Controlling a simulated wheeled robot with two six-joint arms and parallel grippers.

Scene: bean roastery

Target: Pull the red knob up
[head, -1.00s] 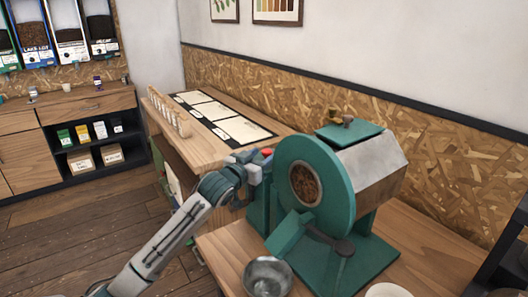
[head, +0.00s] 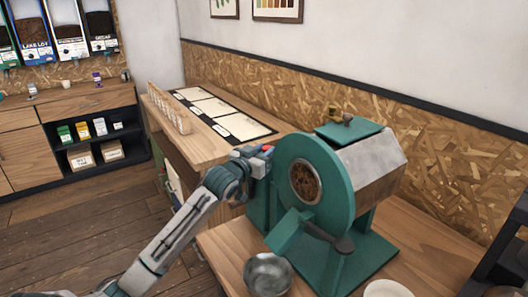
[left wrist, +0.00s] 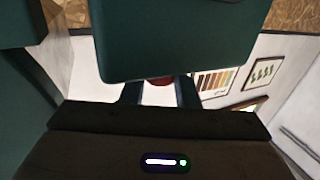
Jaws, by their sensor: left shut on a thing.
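The red knob (head: 267,148) is at the left side of the green roaster (head: 330,185), near its upper edge. My left gripper (head: 262,153) is at the knob and shut on it, its arm coming up from the lower left. In the left wrist view the red knob (left wrist: 160,80) shows as a small dark red patch between the two fingers, partly hidden by a dark green part of the machine. My right gripper is not in view.
A metal bowl (head: 268,274) and a white dish (head: 387,288) stand on the wooden table (head: 425,245) in front of the roaster. A wooden counter (head: 205,150) with pale sheets is behind the arm. Shelves stand at the far left.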

